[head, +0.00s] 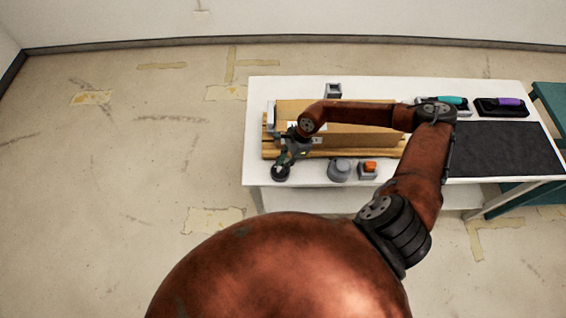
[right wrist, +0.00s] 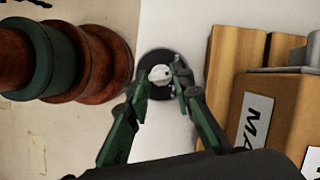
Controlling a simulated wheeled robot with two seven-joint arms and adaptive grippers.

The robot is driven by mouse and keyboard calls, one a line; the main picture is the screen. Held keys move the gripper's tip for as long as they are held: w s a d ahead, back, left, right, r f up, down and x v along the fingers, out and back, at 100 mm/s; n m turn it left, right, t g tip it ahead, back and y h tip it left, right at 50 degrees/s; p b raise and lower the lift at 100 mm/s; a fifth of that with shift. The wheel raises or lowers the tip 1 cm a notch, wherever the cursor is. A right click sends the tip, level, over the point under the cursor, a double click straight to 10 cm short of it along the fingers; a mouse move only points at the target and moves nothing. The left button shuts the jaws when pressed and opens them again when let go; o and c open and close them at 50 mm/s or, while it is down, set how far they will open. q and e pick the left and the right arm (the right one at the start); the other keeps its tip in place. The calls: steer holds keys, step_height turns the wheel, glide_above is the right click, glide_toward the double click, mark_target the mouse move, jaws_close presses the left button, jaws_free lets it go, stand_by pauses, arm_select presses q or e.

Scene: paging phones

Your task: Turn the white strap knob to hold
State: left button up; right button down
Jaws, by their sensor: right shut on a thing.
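The white strap knob (right wrist: 160,75) sits on a round dark base in the right wrist view. In the head view, the dark base (head: 281,173) shows at the front left of the white table (head: 255,120). My right gripper (right wrist: 165,80) is shut on the knob, with one green-linked finger on each side of it. In the head view the right gripper (head: 284,164) reaches down over the base and hides most of the knob. The knob's markings are too small to read. My left gripper is not in view.
A cardboard box (head: 350,135) lies on a wooden pallet (head: 268,152) right behind the knob. A grey round device (head: 339,170) and a box with an orange top (head: 368,169) stand to the right. Teal (head: 452,100) and purple (head: 508,102) phones lie near a dark mat (head: 505,150).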

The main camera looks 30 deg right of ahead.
steer(key=m+p, duration=0.1)
steer(key=m, duration=0.1)
steer(key=m+t, duration=0.1)
steer(key=shift+s+a+r+m+p, duration=0.1)
steer(key=shift+s+a+m+p, duration=0.1)
steer(key=shift+m+p, duration=0.2)
steer(key=m, duration=0.1)
steer(key=m+t+h+p, duration=0.1)
steer(key=m, duration=0.1)
steer(key=shift+s+a+m, duration=0.1)
steer(key=shift+s+m, duration=0.05)
steer(key=shift+m, duration=0.15)
steer(key=m+t+h+p, duration=0.1)
steer(key=m, duration=0.2)
steer(key=shift+a, duration=0.15)
steer(key=shift+s+m+h, duration=0.1)
steer(key=shift+m+h, duration=0.5)
steer(key=shift+m, duration=0.7)
steer(key=c, duration=1.7)
jaws_free()
